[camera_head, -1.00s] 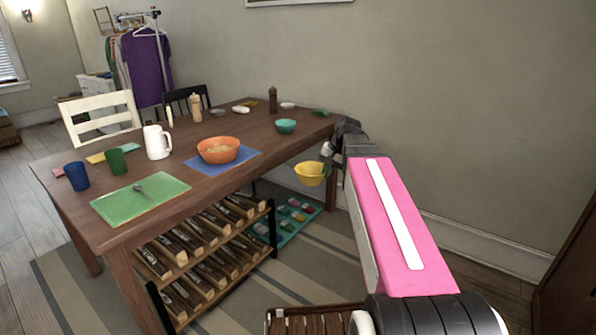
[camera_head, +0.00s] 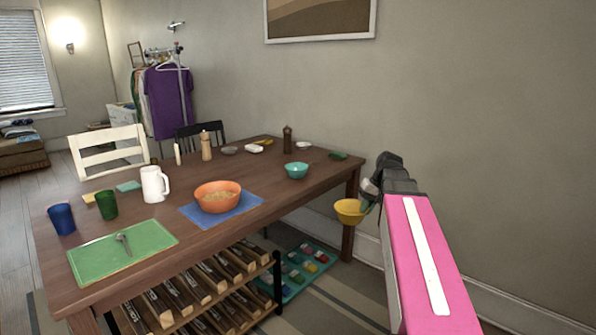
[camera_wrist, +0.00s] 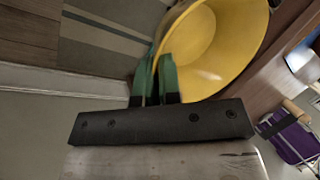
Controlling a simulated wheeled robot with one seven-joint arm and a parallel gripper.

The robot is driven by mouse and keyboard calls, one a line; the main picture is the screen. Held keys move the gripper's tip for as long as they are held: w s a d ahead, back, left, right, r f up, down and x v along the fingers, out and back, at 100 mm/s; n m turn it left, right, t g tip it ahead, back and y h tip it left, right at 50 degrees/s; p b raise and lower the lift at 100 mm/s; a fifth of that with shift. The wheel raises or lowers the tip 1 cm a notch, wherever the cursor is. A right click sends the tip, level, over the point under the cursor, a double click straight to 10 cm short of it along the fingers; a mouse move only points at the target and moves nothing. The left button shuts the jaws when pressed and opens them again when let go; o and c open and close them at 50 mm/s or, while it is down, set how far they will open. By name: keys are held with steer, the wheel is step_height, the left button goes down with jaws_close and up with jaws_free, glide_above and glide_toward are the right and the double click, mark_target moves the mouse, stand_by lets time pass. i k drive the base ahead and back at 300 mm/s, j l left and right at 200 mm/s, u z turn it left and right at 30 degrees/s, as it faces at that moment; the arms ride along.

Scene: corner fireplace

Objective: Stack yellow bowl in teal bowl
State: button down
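The yellow bowl (camera_head: 349,211) hangs in the air just beyond the table's right end, a little below the tabletop. It is upright or slightly tilted. My gripper (camera_head: 370,200) is shut on its rim. In the wrist view, the green fingers (camera_wrist: 158,72) pinch the wall of the yellow bowl (camera_wrist: 215,45), close together. The teal bowl (camera_head: 297,171) stands upright on the table, near its right back part, left of and beyond my gripper.
The wooden table (camera_head: 230,173) also holds an orange bowl (camera_head: 217,197) on a blue mat, a white pitcher (camera_head: 155,184), a pepper mill (camera_head: 287,140) and a dark green item (camera_head: 339,156) near its right end. A rack (camera_head: 210,285) stands below. Wall lies right.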

mark_target(297, 173)
steer(key=i+l+u, duration=0.1)
steer(key=i+l, duration=0.35)
steer(key=l, duration=0.2)
steer(key=i+l+u, duration=0.15)
steer(key=i+l, duration=0.25)
steer(key=l, duration=0.25)
steer(key=i+l+u, duration=0.15)
steer(key=l, duration=0.2)
steer(key=i+l, duration=0.1)
steer(key=l, duration=0.35)
steer(key=i+l+u, duration=0.1)
steer(key=l, duration=0.35)
